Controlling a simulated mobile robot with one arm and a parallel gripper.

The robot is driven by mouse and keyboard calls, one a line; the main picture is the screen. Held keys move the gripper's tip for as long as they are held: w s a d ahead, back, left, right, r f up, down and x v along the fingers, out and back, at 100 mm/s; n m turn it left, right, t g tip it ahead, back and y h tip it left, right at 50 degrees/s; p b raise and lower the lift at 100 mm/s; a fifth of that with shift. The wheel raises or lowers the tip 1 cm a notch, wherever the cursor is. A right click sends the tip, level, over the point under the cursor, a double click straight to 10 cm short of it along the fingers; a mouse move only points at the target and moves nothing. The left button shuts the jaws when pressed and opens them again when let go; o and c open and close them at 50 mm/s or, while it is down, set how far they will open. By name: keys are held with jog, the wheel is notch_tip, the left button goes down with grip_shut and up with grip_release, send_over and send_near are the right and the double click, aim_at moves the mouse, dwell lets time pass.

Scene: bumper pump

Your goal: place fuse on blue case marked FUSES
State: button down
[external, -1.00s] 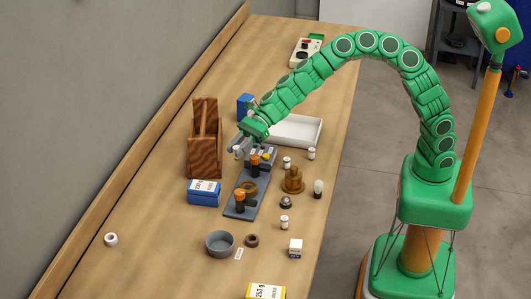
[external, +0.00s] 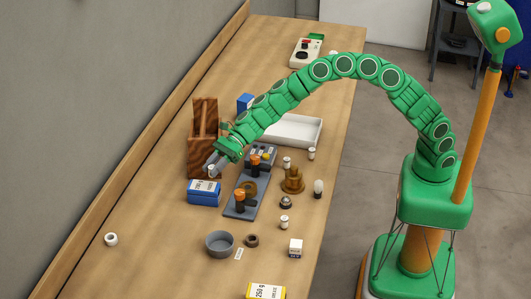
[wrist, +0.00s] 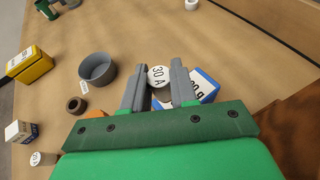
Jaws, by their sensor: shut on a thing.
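My gripper (external: 215,164) is shut on a white fuse (wrist: 159,76), whose round end reads "30 A" in the wrist view. A blue case (external: 203,198) with a white label on top stands on the bench just below and in front of the gripper in the external view. In the wrist view the case (wrist: 207,83) is behind the right finger and partly hidden by it. The fuse is held above the bench near the case. The label is too small to read for certain.
A wooden carrier (external: 203,150) stands close behind the gripper. A grey fuse base (external: 240,207) with orange-topped parts is to the right of the case. A grey bowl (external: 219,244), a brown ring (external: 251,240) and a white tray (external: 298,129) are nearby.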

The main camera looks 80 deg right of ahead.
jog(key=shift+w+a+f, duration=0.15)
jog(key=shift+w+f, duration=0.1)
jog(key=shift+f, duration=1.65)
jog(key=shift+f, duration=0.1)
jog(key=c, duration=0.9)
grip_release()
jog(key=shift+s+d+r, duration=0.15)
jog(key=shift+d+r, duration=0.2)
jog(key=shift+d, duration=0.1)
jog(key=v, duration=1.1)
